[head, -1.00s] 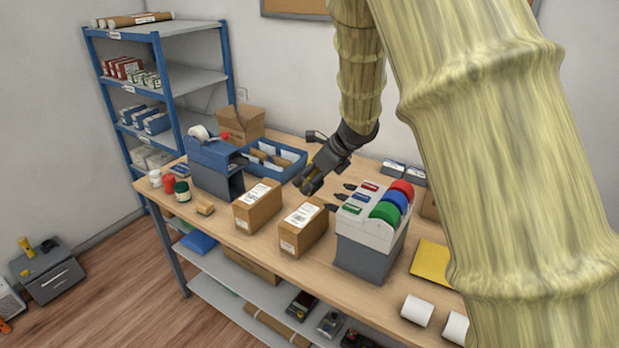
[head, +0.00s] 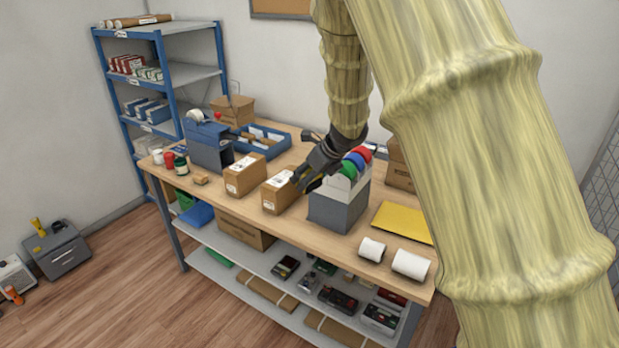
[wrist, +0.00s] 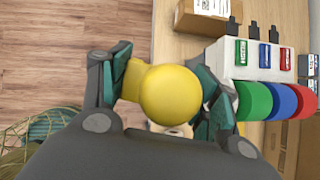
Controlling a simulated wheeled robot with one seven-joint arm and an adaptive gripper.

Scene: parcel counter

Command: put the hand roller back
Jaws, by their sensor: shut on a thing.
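My gripper (head: 304,184) hangs over the counter in the head view, between the right-hand carton and the label dispenser, partly covering both. In the wrist view my gripper (wrist: 162,95) is shut on a yellow rounded piece (wrist: 170,92), which I take to be the hand roller's handle. A small cream part shows just below it. The rest of the roller is hidden by my fingers and wrist, and it cannot be made out in the head view.
The grey dispenser (head: 338,210) with red, blue and green rolls stands close to my gripper. Two cartons (head: 245,176) (head: 278,196) are to its left. A yellow envelope (head: 403,222) and white rolls (head: 410,264) lie right. The counter's (head: 240,207) front strip is clear.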

